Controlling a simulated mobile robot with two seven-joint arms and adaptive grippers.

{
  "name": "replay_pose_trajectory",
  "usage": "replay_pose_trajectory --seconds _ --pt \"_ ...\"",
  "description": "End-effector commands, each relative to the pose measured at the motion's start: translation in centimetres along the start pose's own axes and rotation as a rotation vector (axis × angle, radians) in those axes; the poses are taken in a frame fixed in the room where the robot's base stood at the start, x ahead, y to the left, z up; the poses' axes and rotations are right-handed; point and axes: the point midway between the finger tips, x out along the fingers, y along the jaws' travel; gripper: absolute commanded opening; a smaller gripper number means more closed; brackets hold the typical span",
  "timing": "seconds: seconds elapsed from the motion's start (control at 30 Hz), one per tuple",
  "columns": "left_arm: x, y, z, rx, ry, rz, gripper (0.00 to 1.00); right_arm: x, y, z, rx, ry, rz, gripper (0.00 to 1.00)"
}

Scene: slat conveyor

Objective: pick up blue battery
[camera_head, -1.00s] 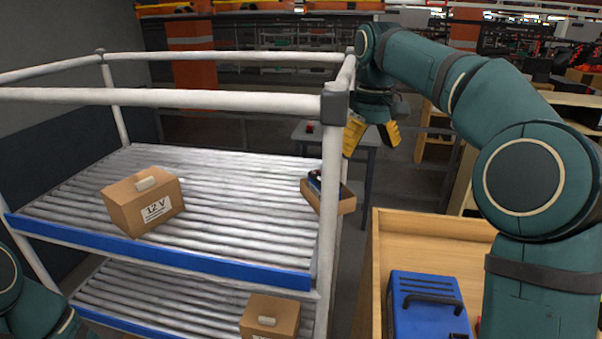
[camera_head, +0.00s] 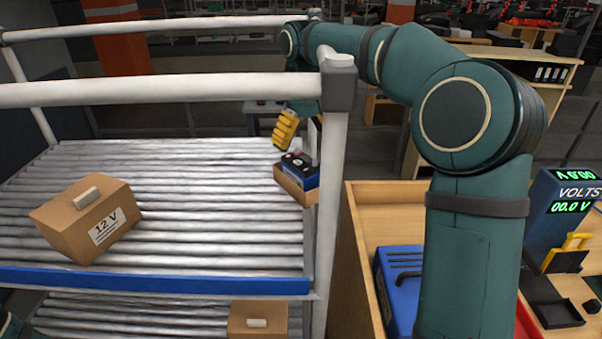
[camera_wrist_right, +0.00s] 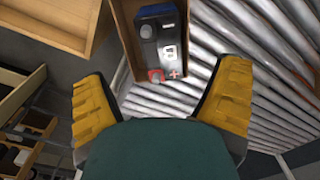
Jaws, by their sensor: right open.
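The blue battery (camera_head: 300,168) has a dark top and sits in an open cardboard box (camera_head: 296,190) at the right end of the upper conveyor, by the white corner post. In the right wrist view the battery (camera_wrist_right: 160,40) lies in its box (camera_wrist_right: 127,30) at the top, with a red ring and a plus mark on it. My right gripper (camera_head: 302,130) has yellow fingers and is just above and behind the battery. In the wrist view the right gripper (camera_wrist_right: 163,100) is open, its fingers apart with nothing between them. My left gripper is not in view.
White rails and a post (camera_head: 330,200) frame the slat conveyor (camera_head: 190,220) close to the battery. A closed 12 V carton (camera_head: 85,218) stands at left; another box (camera_head: 257,318) is below. A wooden bench (camera_head: 358,240) holds a blue case (camera_head: 398,280) and a volt meter (camera_head: 565,200).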

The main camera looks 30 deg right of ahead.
Motion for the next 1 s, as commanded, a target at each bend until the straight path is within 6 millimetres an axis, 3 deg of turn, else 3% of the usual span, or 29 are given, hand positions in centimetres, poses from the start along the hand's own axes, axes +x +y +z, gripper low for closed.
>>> replay_pose_trajectory --seconds 0.27,0.6,0.9,0.97,1.0 --pt "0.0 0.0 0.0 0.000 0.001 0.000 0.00 2.0 0.0 0.0 0.001 -0.001 0.000 0.89" --pt "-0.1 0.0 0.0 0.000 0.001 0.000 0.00 6.3 -0.1 -0.3 0.001 -0.002 -0.001 0.89" --pt "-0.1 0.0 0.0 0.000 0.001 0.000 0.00 6.7 -0.1 -0.3 0.001 0.000 0.000 0.89" --pt "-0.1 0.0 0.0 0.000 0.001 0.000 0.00 6.7 -0.1 -0.3 0.001 0.000 0.000 0.71" --pt "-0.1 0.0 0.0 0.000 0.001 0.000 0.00 6.7 -0.1 -0.3 0.001 0.000 0.000 0.56"
